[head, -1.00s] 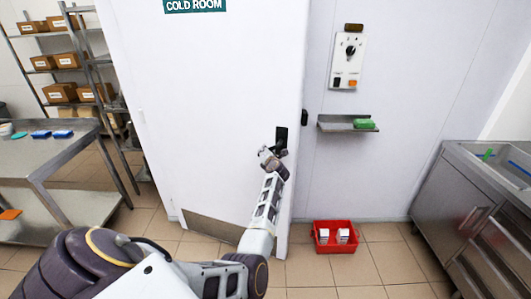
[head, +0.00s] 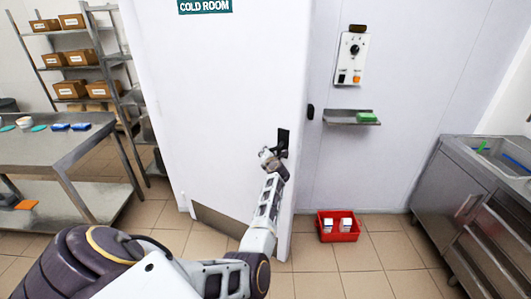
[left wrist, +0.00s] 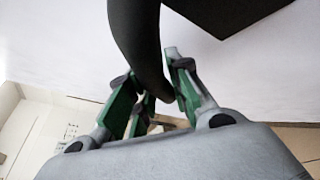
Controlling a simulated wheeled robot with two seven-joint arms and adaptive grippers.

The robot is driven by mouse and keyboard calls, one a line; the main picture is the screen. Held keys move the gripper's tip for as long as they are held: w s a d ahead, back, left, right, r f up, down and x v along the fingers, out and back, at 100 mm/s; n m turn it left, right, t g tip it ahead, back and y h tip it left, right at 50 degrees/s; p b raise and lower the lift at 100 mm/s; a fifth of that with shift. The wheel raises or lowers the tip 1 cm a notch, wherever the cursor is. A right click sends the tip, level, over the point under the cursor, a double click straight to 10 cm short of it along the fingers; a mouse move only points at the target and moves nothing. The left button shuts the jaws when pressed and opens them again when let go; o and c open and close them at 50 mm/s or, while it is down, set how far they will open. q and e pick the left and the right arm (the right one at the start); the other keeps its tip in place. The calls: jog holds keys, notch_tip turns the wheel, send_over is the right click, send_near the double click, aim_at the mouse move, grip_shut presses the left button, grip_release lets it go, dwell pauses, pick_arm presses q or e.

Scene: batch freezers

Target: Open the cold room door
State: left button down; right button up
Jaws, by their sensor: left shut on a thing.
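The white cold room door (head: 220,120) stands ajar, its free right edge swung out from the wall toward me, with a COLD ROOM sign at its top. Its black handle (head: 284,137) is near that right edge. My left gripper (head: 276,156) is at the handle. In the left wrist view, the green-padded fingers (left wrist: 150,98) are shut around the curved black handle bar (left wrist: 138,40). Part of the handle is hidden by the gripper in the head view. My right gripper is not in view.
A red crate (head: 323,234) with white boxes stands on the floor right of the door. A small wall shelf (head: 338,120) holds a green thing, below a control panel (head: 349,62). Steel tables stand left (head: 70,148) and right (head: 425,195).

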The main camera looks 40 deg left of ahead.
pick_arm(q)
jog(key=shift+s+d+f, duration=0.25)
jog(key=shift+s, duration=0.05)
jog(key=shift+w+f, duration=0.15)
jog(key=shift+w, duration=0.1)
jog(key=c, duration=1.7)
grip_release()
jog(key=shift+w+d+f, duration=0.1)
jog(key=o, duration=0.4)
jog(key=shift+r, duration=0.3)
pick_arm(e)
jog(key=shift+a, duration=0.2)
